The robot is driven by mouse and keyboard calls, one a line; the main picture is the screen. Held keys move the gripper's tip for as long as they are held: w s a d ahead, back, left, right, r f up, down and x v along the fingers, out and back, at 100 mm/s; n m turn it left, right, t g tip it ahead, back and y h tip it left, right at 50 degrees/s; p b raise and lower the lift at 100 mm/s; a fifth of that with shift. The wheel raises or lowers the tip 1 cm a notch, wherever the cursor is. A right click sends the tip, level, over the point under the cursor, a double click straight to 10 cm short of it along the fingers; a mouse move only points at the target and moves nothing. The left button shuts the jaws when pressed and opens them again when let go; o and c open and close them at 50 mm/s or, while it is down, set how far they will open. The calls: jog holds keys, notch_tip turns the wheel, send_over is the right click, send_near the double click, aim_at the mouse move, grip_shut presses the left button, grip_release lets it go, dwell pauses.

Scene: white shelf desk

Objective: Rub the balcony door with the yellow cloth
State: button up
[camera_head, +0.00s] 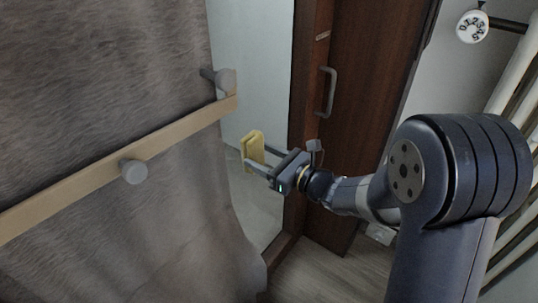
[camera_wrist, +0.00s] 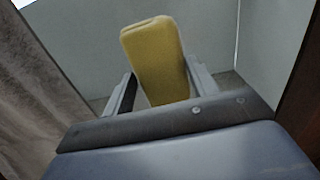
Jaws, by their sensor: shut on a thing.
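My gripper (camera_head: 258,160) is shut on the yellow cloth (camera_head: 252,146), a folded block that stands out past the fingers. In the wrist view the cloth (camera_wrist: 156,58) sits between the two fingers. The balcony door appears to be the pale glass pane (camera_head: 238,80) with the dark brown frame (camera_head: 310,60); the pane also shows behind the cloth in the wrist view (camera_wrist: 215,45). The cloth is in front of the pane's lower part. I cannot tell whether it touches the pane. A brown door leaf with a metal handle (camera_head: 328,92) stands to the right.
A grey-brown towel or curtain (camera_head: 90,70) hangs at the left, with a wooden rail (camera_head: 110,170) and grey knobs (camera_head: 133,171) across it. White radiator pipes (camera_head: 515,80) and a round white valve knob (camera_head: 472,26) are at the right. Wooden floor (camera_head: 315,275) shows below.

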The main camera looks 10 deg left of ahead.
jog(key=shift+s+a, duration=0.25)
jog(key=shift+s, duration=0.25)
jog(key=shift+r+p, duration=0.8)
jog(key=shift+r, duration=0.35)
jog(key=shift+w+d+p, duration=0.2)
jog(key=shift+w+d, duration=0.5)
jog(key=shift+w, duration=0.95)
jog(key=shift+w+d+p, duration=0.2)
jog(key=shift+w+d, duration=0.45)
jog(key=shift+w, duration=1)
jog(key=shift+w+d+p, duration=0.2)
jog(key=shift+w+d, duration=0.5)
jog(key=shift+w, duration=0.95)
jog(key=shift+v, duration=3)
jog(key=shift+d+f, duration=0.1)
jog(key=shift+v, duration=1.4)
